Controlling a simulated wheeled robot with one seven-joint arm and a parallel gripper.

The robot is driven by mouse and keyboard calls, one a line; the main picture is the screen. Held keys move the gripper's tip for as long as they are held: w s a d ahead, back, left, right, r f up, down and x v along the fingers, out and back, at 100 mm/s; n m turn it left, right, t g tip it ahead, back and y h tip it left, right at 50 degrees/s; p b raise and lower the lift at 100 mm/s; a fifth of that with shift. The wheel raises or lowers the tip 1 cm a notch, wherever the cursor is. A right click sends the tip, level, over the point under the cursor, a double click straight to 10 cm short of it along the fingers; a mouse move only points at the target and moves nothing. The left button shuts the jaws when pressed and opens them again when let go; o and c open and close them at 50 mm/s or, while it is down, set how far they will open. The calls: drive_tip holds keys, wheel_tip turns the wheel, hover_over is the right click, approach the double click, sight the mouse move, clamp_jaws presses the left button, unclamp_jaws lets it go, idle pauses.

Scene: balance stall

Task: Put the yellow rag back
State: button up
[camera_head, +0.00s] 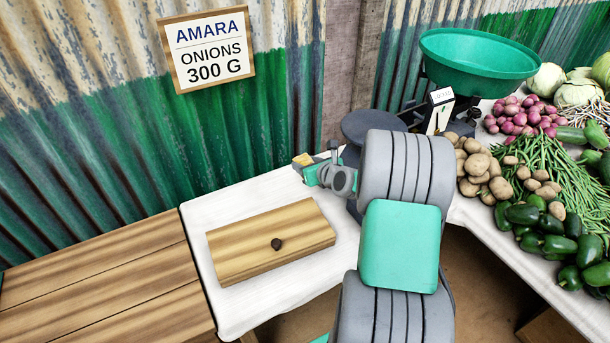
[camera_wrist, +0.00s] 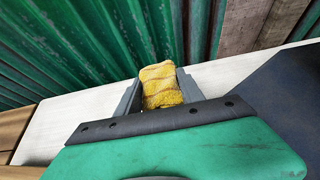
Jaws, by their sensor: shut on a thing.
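The yellow rag (camera_wrist: 160,86) is folded into a small worn bundle between the two grey fingers of my gripper (camera_wrist: 158,92) in the wrist view. The gripper is shut on it, with the white tabletop beyond and below. In the head view my gripper (camera_head: 312,168) is above the back of the white table, left of the scale, and a small yellow-orange bit of the rag (camera_head: 302,160) shows at its tip. My arm hides part of the scale and table. I cannot tell how high the rag is above the table.
A wooden board or lid with a dark knob (camera_head: 228,253) lies on the white table (camera_head: 240,315). The scale has a green bowl (camera_head: 480,62) and a dark plate (camera_head: 372,122) close to my gripper. Vegetables fill the right. Corrugated metal walls the back, bearing an onion sign (camera_head: 207,47).

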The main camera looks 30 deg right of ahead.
drive_tip(key=shift+w+d+f, duration=0.25)
drive_tip(key=shift+w+f, duration=0.6)
drive_tip(key=shift+f, duration=0.15)
drive_tip(key=shift+w+d+f+b, duration=0.1)
drive_tip(key=shift+f+b, duration=0.05)
drive_tip(key=shift+f, duration=0.7)
drive_tip(key=shift+w+f+b, duration=0.1)
drive_tip(key=shift+f+b, duration=0.05)
drive_tip(key=shift+f, duration=0.7)
drive_tip(key=shift+f, duration=0.25)
drive_tip(key=o, duration=1.3)
drive_tip(key=shift+o, duration=0.2)
drive_tip(key=shift+r, duration=0.1)
